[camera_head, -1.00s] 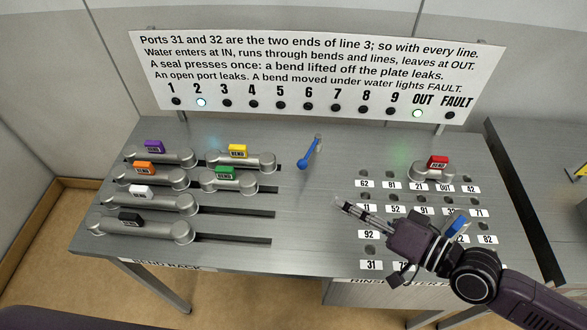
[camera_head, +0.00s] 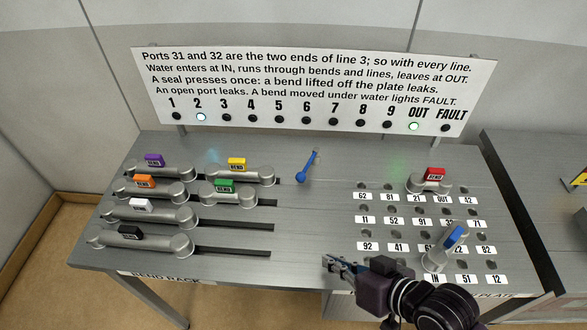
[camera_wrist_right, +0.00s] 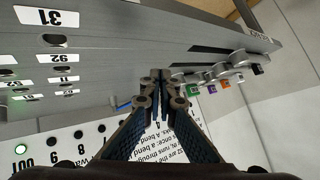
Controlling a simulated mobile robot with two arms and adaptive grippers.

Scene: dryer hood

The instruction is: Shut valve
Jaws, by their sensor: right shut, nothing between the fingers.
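The valve appears to be the small blue lever (camera_head: 308,165) in the middle of the table top, its handle slanting up and to the right; it also shows small in the right wrist view (camera_wrist_right: 121,104). My right gripper (camera_head: 332,264) is shut and empty near the table's front edge, below and apart from the lever. In the right wrist view its fingertips (camera_wrist_right: 160,76) meet with nothing between them. My left gripper is not in view.
A red-tagged bend (camera_head: 430,183) and a blue-tagged bend (camera_head: 442,252) sit on the port plate at right. Several tagged bends, including a black one (camera_head: 137,237), lie in slots at left. On the sign (camera_head: 310,80), lamps 2 and OUT are lit; FAULT is dark.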

